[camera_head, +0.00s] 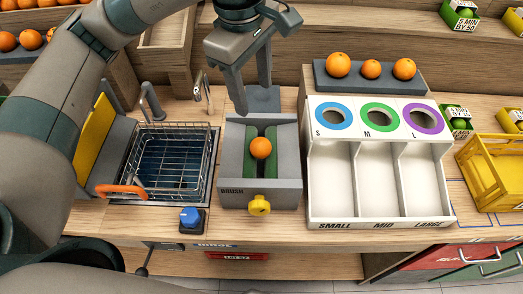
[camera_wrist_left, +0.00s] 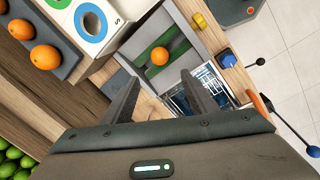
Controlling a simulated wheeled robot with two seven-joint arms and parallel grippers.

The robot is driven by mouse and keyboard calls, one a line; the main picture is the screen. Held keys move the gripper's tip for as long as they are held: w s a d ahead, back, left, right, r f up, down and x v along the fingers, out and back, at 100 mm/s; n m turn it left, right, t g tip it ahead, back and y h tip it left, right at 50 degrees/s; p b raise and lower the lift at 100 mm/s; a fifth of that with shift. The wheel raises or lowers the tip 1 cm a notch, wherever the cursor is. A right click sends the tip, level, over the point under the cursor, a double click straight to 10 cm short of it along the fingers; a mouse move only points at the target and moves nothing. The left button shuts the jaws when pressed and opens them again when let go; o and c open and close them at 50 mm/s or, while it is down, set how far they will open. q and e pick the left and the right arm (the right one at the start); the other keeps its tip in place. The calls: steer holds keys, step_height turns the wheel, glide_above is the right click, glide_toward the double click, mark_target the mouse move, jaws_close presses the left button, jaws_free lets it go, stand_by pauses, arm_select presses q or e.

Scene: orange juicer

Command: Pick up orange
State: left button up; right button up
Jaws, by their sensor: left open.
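An orange (camera_head: 261,148) rests on the green rollers of the grey brush box (camera_head: 235,187). In the left wrist view the orange (camera_wrist_left: 159,56) lies beyond my fingers, apart from them. My left gripper (camera_head: 256,98) points down above the back of the brush box, open and empty. In the left wrist view its two fingers (camera_wrist_left: 157,92) are spread. Three more oranges, one large (camera_head: 338,65), one small (camera_head: 371,69) and one medium (camera_head: 404,69), sit on a dark tray behind the sorter. My right gripper is not in view.
A wire basket (camera_head: 168,183) sits in the sink left of the brush box. A white sorter (camera_head: 325,214) with ringed holes and three bays stands right. A yellow crate (camera_head: 476,165) is at far right. A blue knob (camera_head: 190,217) is near the front edge.

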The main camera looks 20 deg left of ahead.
arm_select(q)
step_height(320, 180, down, 3)
steer(key=shift+w+f+b, duration=0.1)
steer(key=shift+w+b, duration=0.05)
steer(key=shift+b, duration=1.05)
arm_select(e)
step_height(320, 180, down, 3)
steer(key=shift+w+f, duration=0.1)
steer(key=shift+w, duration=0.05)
arm_select(q)
steer(key=p, duration=0.4)
glide_above(260, 144)
steer(key=f, duration=1.1)
steer(key=shift+s+a+f, duration=0.1)
steer(key=shift+s+f, duration=0.2)
steer(key=shift+s, duration=0.05)
steer(key=shift+f, duration=0.25)
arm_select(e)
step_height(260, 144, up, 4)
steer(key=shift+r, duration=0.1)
